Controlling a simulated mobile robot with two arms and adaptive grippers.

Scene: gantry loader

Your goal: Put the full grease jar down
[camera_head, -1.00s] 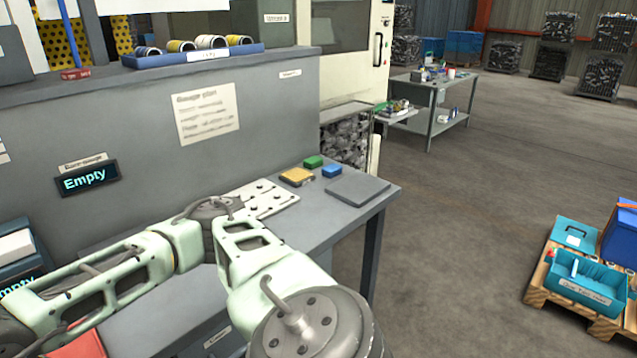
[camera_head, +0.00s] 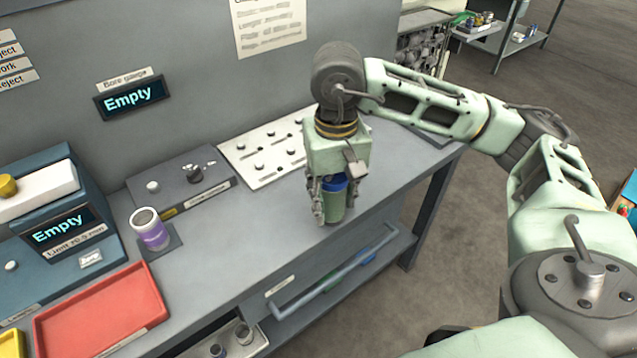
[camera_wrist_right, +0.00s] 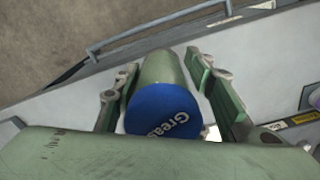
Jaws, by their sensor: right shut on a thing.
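The grease jar (camera_head: 335,205) is a green cylinder with a blue lid, upright by the bench's front edge in the head view. In the right wrist view its lid (camera_wrist_right: 165,112) faces me and reads "Grea", the rest of the word cut off. My right gripper (camera_head: 334,200) points down and is shut on the jar, with a finger on either side. Whether the jar's base touches the bench top (camera_head: 270,215) I cannot tell. My left gripper is out of view.
A perforated white plate (camera_head: 265,152) lies behind the jar. A grey fixture box (camera_head: 182,185), a purple-banded cylinder (camera_head: 150,232) and a red tray (camera_head: 100,308) stand to the left. Bare bench lies left of the jar. A rail (camera_head: 330,275) runs below the front edge.

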